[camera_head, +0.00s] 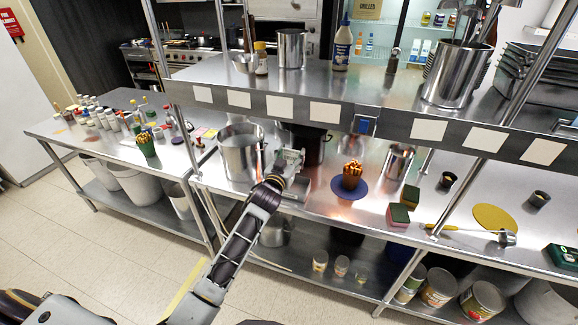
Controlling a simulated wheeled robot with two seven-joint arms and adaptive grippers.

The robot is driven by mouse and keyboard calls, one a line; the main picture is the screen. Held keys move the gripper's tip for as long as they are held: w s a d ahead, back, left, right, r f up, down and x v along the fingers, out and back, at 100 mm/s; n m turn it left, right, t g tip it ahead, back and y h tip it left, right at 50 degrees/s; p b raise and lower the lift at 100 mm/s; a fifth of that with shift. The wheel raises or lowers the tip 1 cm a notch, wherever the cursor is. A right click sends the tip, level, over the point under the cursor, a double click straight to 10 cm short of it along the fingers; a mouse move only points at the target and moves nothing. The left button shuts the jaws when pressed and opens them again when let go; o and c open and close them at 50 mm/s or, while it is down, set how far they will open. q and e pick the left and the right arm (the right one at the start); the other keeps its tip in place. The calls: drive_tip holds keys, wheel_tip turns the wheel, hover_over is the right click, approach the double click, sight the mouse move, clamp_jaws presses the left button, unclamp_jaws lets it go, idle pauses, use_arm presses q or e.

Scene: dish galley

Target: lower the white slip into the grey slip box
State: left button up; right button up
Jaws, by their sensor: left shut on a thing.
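My left gripper (289,160) is at the end of my arm, over the steel counter between a large steel pot and a dark container. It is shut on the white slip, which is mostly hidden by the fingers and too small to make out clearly. A grey shape (298,192) shows just below the gripper on the counter. It may be the grey slip box, but my wrist and gripper cover part of it. I cannot tell whether the slip touches it. My right gripper is not in view.
The steel pot (240,155) stands close left of the gripper, the dark container (308,145) just behind it. A shelf edge with several white squares (325,112) runs above. A cup of brown sticks (352,175) stands on a blue mat to the right, with sponges (398,215) beyond.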

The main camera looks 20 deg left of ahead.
sight(290, 150)
use_arm(q)
drive_tip(key=shift+w+a+r, duration=0.15)
drive_tip(key=shift+w+r, duration=0.95)
drive_tip(key=shift+w+a+r, duration=0.1)
drive_tip(key=shift+w+r, duration=0.2)
drive_tip(key=shift+f, duration=0.2)
